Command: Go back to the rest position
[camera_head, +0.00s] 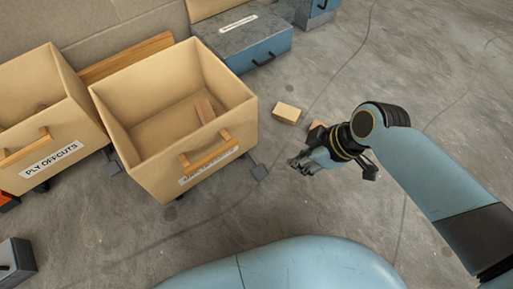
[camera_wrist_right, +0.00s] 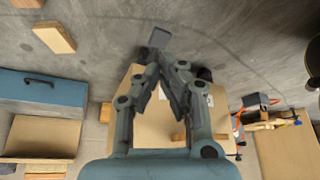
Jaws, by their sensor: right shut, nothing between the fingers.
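My right arm comes in from the right in the head view. Its gripper (camera_head: 303,165) hangs over the floor, to the right of the nearer open wooden bin (camera_head: 150,155). In the right wrist view the two fingers of this gripper (camera_wrist_right: 163,75) lean together, shut and empty, with that bin (camera_wrist_right: 152,128) behind them. A small wood block (camera_head: 204,109) lies inside the bin, clear of the gripper. My left gripper is not in view.
A second bin (camera_head: 88,134), labelled PLY OFFCUTS, stands at left. A blue case (camera_head: 260,48) stands behind. A pale block (camera_head: 286,112) lies on the floor; another (camera_head: 317,127) is partly hidden by my arm. Floor at right is mostly clear.

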